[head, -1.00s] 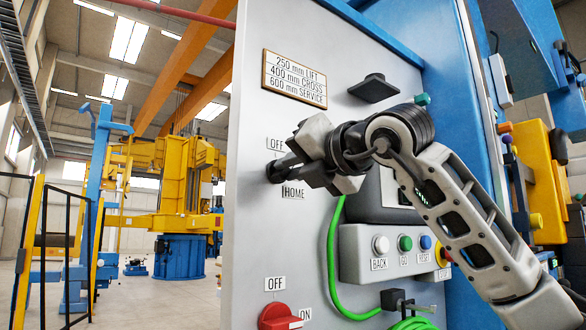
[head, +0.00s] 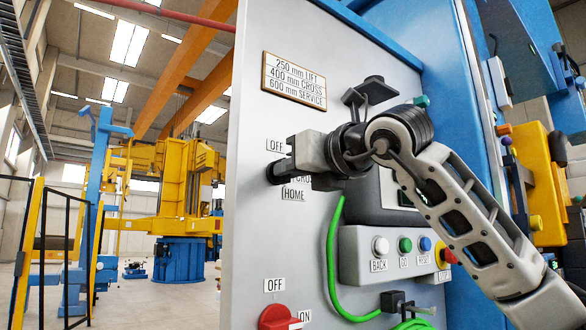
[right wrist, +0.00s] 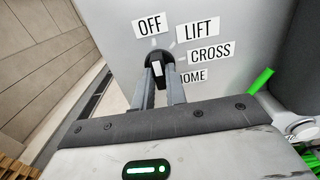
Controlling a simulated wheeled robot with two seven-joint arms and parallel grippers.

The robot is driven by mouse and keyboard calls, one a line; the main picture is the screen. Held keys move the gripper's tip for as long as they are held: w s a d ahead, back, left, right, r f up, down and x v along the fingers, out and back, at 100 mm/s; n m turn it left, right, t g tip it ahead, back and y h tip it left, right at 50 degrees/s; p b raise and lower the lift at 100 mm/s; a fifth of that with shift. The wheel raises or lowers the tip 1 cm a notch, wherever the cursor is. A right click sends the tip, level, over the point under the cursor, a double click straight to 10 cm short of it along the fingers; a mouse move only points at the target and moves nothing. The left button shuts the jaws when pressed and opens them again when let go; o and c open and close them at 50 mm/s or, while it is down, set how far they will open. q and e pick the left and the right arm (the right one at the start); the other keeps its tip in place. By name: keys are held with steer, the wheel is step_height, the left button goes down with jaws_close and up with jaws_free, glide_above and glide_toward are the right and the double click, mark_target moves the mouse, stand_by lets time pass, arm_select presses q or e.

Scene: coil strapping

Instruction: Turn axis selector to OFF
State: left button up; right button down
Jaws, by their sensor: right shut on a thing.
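The axis selector is a black knob (right wrist: 157,58) on the grey panel, with a white mark on its grip. Around it are the labels OFF (right wrist: 150,25), LIFT (right wrist: 197,30), CROSS (right wrist: 212,51) and a partly covered HOME (right wrist: 194,76). In the right wrist view my right gripper (right wrist: 160,78) is shut on the knob, one finger on each side. The grip stands roughly upright, near the OFF direction, but its exact setting is unclear. My left gripper is not in view.
Below is a red switch (head: 278,318) marked OFF and ON. A grey button box (head: 390,252) and a green cable (head: 331,262) sit under my right arm.

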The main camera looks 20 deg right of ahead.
stand_by(0.4)
steer(key=c, duration=1.4)
jaws_free()
steer(key=shift+c, duration=0.2)
